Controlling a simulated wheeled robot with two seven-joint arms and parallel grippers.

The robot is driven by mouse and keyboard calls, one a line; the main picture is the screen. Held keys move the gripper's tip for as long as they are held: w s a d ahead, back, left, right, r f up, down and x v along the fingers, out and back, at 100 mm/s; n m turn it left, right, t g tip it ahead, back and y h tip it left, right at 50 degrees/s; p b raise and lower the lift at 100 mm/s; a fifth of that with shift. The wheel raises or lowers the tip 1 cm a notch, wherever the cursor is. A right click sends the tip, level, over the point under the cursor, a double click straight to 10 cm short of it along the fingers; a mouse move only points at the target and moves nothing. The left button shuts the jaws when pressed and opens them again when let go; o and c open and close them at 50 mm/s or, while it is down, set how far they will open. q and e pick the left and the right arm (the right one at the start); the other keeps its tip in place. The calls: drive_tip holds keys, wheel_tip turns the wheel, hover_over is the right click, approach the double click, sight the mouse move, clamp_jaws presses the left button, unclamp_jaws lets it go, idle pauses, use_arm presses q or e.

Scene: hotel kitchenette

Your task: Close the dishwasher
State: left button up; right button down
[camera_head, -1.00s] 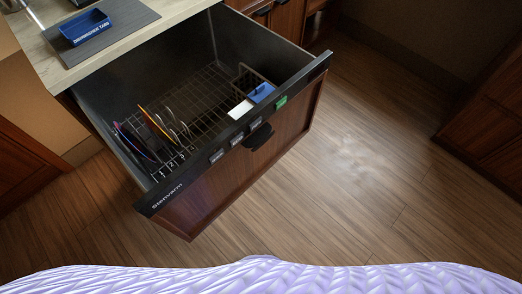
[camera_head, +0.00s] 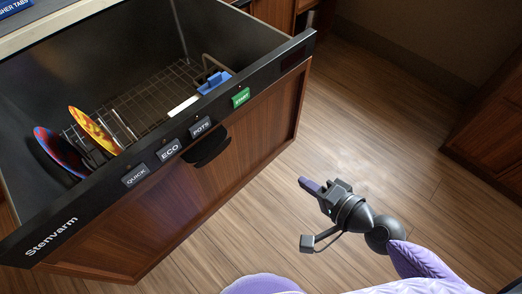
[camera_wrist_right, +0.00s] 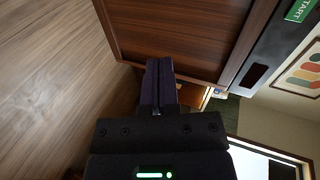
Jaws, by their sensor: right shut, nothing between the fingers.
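The dishwasher is a pulled-out drawer with a dark wood front (camera_head: 170,215) and a black top rim. The rim carries QUICK, ECO, POTS and green START buttons (camera_head: 241,97). A black handle (camera_head: 208,150) sits on the front. Inside are a wire rack (camera_head: 150,100), two colourful plates (camera_head: 95,128) and a blue item (camera_head: 213,82). My right gripper (camera_head: 308,184) is shut and empty, in front of the drawer and to its right, apart from it. In the right wrist view the shut fingers (camera_wrist_right: 158,85) point toward the wood front (camera_wrist_right: 180,35). My left gripper is not in view.
The counter (camera_head: 50,27) with a blue tray (camera_head: 14,6) is at the upper left. Bare wood floor (camera_head: 370,140) lies right of the drawer. A wood cabinet (camera_head: 487,130) stands at the far right.

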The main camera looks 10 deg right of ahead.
sight(247, 142)
drive_tip(key=shift+m+y, duration=0.3)
drive_tip(key=shift+y, duration=0.3)
drive_tip(key=r+x, duration=0.1)
drive_tip(key=x, duration=0.3)
drive_tip(key=r+x, duration=0.1)
drive_tip(key=x, duration=0.4)
drive_tip(key=a+r+x, duration=0.1)
drive_tip(key=x, duration=0.3)
drive_tip(key=shift+w+a, duration=0.15)
drive_tip(key=shift+w, duration=0.25)
drive_tip(key=shift+w+a, duration=0.3)
drive_tip(key=shift+w, duration=0.05)
